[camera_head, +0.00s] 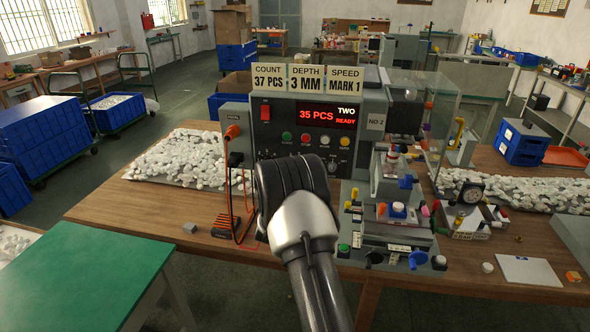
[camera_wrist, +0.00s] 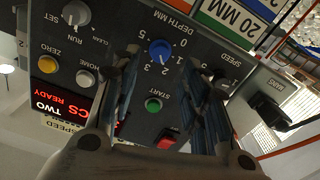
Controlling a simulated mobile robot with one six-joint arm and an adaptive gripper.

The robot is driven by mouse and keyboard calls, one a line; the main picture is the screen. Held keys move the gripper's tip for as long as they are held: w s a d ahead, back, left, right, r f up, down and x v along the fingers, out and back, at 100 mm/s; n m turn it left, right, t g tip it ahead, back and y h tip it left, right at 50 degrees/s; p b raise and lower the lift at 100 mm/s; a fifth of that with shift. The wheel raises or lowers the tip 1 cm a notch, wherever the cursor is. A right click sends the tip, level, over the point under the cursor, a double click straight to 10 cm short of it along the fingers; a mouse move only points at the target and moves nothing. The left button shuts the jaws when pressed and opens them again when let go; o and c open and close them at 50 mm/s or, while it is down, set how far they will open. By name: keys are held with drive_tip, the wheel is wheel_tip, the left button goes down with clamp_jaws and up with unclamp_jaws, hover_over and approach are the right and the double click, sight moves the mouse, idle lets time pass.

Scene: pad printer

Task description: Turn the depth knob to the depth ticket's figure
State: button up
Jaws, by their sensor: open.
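The depth ticket (camera_head: 306,79), on top of the pad printer, reads 3 MM. The blue depth knob (camera_wrist: 159,50) is on the printer's panel, with the numbered DEPTH MM scale around it, upside down in the wrist view. I cannot surely read which figure its pointer marks. My gripper (camera_wrist: 165,82) is open and empty. Its two dark fingers are spread in front of the panel, either side of the knob's line; I see no contact with it. In the head view my wrist hides the gripper and the depth knob.
The pad printer (camera_head: 283,108) shows 35 PCS, TWO, READY. Cables hang left of the printer. White parts (camera_head: 190,160) lie on the bench.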

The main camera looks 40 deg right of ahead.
drive_tip(key=x, duration=0.6)
drive_tip(key=shift+d+b, duration=0.2)
drive_tip(key=shift+b, duration=0.1)
drive_tip(key=shift+w, duration=0.1)
drive_tip(key=shift+c, duration=0.5)
clamp_jaws()
